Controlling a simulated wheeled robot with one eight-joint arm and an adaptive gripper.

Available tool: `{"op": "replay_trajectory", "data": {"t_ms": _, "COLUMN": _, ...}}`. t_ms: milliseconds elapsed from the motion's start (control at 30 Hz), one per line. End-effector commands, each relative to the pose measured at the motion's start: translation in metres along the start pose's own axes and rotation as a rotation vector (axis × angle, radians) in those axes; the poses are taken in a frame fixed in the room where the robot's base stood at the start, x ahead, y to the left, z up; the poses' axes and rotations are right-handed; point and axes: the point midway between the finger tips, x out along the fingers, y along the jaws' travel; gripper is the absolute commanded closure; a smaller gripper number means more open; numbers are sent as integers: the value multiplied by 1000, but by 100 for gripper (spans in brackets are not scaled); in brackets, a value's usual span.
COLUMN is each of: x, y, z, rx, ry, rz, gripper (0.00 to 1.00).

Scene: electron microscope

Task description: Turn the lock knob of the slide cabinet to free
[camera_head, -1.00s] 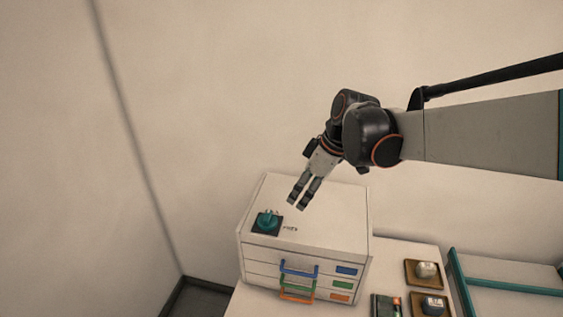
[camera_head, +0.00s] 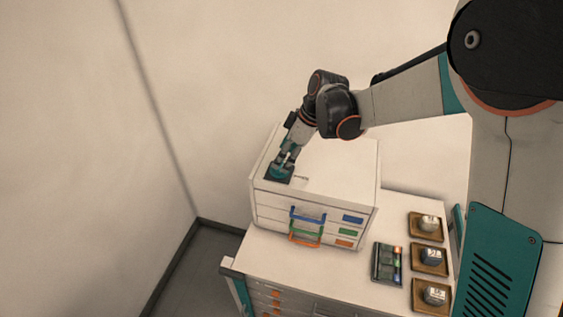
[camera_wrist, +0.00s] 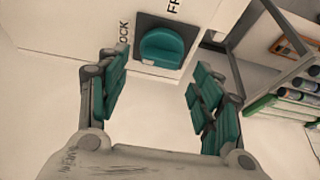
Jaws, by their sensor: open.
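The white slide cabinet (camera_head: 340,165) stands on the bench, with blue, green and orange drawer handles on its front. Its teal lock knob (camera_head: 279,172) sits on a dark square plate on the cabinet top, near the left front corner. My gripper (camera_head: 287,158) is over the knob and partly hides it. In the wrist view the knob (camera_wrist: 162,47) lies ahead of my open gripper (camera_wrist: 160,75), between the lines of its two teal-padded fingers. Lettering ending in "OCK" shows left of the plate and "FR" above it.
Right of the cabinet on the bench (camera_head: 330,267) lie a dark slide tray (camera_head: 387,263) and several brown trays with round jars (camera_head: 429,258). A wall stands close on the left. The rest of the cabinet top is clear.

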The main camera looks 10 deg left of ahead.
Motion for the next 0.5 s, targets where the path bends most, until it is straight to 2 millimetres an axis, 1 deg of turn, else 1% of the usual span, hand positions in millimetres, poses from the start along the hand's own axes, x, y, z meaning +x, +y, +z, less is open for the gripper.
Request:
{"op": "replay_trajectory", "data": {"t_ms": 33, "x": 10, "y": 0, "z": 0, "rx": -2, "ry": 0, "rz": 0, "gripper": 40}}
{"op": "replay_trajectory", "data": {"t_ms": 200, "x": 29, "y": 0, "z": 0, "rx": 0, "ry": 0, "rz": 0, "gripper": 40}}
{"op": "replay_trajectory", "data": {"t_ms": 333, "x": 35, "y": 0, "z": 0, "rx": 1, "ry": 0, "rz": 0, "gripper": 40}}
{"op": "replay_trajectory", "data": {"t_ms": 500, "x": 37, "y": 0, "z": 0, "rx": 1, "ry": 0, "rz": 0, "gripper": 40}}
